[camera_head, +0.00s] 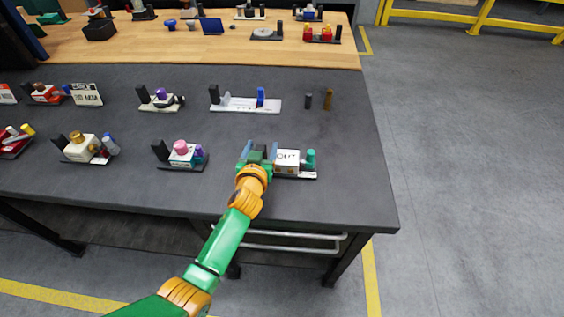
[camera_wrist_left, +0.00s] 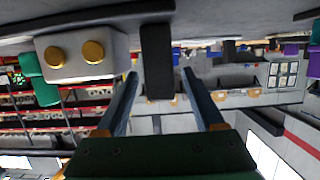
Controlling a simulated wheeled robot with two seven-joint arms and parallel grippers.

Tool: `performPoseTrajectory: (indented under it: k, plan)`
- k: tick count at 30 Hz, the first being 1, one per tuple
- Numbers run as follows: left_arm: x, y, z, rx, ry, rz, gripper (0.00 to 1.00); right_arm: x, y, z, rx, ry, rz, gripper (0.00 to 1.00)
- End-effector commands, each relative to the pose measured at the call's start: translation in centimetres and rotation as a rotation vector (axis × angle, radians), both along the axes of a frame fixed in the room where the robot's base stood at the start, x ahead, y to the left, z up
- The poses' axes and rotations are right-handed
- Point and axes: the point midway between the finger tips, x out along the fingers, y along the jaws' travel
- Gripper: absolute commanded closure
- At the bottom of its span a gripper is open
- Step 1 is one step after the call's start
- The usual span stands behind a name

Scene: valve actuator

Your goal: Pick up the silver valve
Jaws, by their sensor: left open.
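A pale silver valve block marked "OUT" (camera_head: 287,158) sits on a small base near the front right of the dark table, with a teal cylinder (camera_head: 311,159) at its right. In the left wrist view, which looks upside down, a silver block (camera_wrist_left: 82,54) with two gold round ports shows at upper left. My left gripper (camera_head: 258,153) is just left of the block in the head view. Its two fingers are apart, and a black upright post (camera_wrist_left: 157,50) shows between them in the wrist view. I cannot tell whether they touch it. My right gripper is out of view.
Other valve assemblies stand nearby: one with a pink knob (camera_head: 181,149), one with a gold knob (camera_head: 78,149), and a long white base (camera_head: 246,104). Two small posts (camera_head: 328,98) stand behind. The table's right end is clear.

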Motion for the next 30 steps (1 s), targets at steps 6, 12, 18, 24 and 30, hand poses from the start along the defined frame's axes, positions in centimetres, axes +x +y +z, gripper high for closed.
performPoseTrajectory:
  k: [6,12,18,24,30]
  plan:
    - [1.9,0.0,-0.6,0.000,-0.001,0.001,0.30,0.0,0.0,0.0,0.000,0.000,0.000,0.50]
    - [2.0,0.0,-0.6,0.001,-0.001,0.001,0.30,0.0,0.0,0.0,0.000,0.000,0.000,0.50]
    - [1.9,0.0,-0.6,0.001,0.000,0.001,0.81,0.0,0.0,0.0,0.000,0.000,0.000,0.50]
    - [1.9,0.0,-0.6,0.001,0.000,0.001,1.00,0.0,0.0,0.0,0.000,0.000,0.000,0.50]
    - [1.9,0.0,-0.6,0.001,0.000,0.001,1.00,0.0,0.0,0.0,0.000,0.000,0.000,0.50]
